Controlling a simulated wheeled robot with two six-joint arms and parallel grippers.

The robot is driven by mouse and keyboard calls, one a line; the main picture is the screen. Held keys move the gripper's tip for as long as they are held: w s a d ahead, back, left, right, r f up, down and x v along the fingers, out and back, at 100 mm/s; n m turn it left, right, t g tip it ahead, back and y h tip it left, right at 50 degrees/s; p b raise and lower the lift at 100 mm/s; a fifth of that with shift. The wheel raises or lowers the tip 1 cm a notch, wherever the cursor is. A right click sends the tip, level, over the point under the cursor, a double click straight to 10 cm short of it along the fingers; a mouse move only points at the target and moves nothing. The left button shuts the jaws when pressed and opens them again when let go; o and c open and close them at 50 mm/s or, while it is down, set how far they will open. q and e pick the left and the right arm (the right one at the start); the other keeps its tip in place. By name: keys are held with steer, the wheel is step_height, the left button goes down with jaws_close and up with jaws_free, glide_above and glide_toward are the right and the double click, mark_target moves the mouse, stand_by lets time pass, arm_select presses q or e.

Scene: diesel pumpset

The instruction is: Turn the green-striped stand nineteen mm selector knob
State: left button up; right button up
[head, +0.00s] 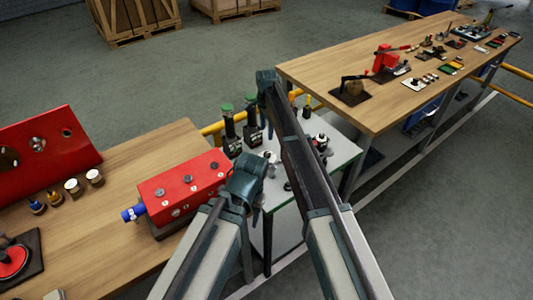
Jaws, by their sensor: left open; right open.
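Two dark stands with green tops (229,124) rise from the small grey table between the two wooden benches. I cannot tell which part here is the green-striped stand's nineteen mm selector knob; it is too small or hidden behind my arms. My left gripper (248,170) is open, above the near left part of the grey table, beside the red box. My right gripper (267,82) is open, higher in the picture, past the green-topped stands. Its jaws are hard to make out, and its arm covers the middle of the grey table.
The red box (182,184) with knobs and a blue end sits on the left bench (118,240), near a red panel (45,142). Small parts show on the grey table (347,152). The right bench (330,72) holds a red tool and several small items. Yellow rails run behind.

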mark_target(267, 153)
step_height(267, 153, down, 13)
steer(key=b, duration=1.2)
jaws_close()
